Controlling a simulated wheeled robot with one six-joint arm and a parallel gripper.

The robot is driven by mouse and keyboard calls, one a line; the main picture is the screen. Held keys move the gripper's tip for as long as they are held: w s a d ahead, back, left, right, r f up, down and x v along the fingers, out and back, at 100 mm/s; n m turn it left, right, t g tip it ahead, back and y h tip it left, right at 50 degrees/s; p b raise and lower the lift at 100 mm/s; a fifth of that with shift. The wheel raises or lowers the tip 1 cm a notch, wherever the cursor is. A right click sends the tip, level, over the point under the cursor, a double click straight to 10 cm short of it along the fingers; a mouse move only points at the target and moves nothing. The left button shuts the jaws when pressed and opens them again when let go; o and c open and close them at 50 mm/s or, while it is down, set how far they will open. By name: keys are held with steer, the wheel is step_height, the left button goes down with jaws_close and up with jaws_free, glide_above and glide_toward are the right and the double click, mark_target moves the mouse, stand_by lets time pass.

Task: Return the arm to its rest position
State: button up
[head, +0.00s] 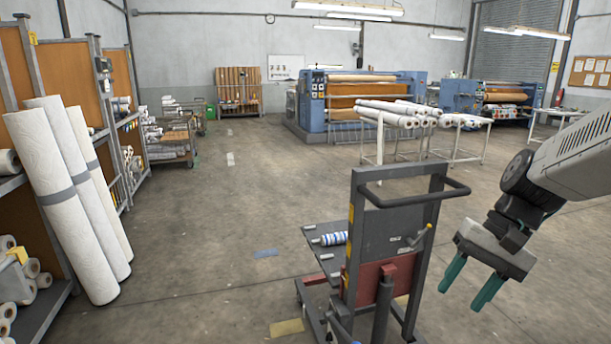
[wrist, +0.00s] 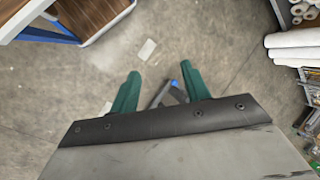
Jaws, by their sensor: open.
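My gripper (head: 471,284) hangs at the lower right of the head view, at the end of my grey arm. Its two green fingers point down and stand apart, with nothing between them. In the wrist view my gripper (wrist: 157,88) shows both green fingers spread, with the floor and part of a blue and grey object beyond them. In the head view it is to the right of a lift cart (head: 408,190) with a dark frame, apart from it in the picture.
White rolls (head: 62,200) lean on the shelving at left. Blue presses (head: 312,100) and a table of rolls (head: 395,118) stand farther back. The floor (head: 210,240) between is mostly open.

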steer(key=s+r+n+t+h, duration=0.1)
steer(key=s+r+n+h, duration=0.1)
steer(key=s, duration=0.5)
steer(key=s+r+n+t+h, duration=0.1)
steer(key=s+r+n+h, duration=0.1)
steer(key=s, duration=0.6)
steer(key=shift+s+a+t+h, duration=0.25)
steer(key=shift+s+t+h, duration=0.05)
steer(key=shift+h, duration=0.1)
steer(key=shift+r, duration=0.1)
stand_by(0.8)
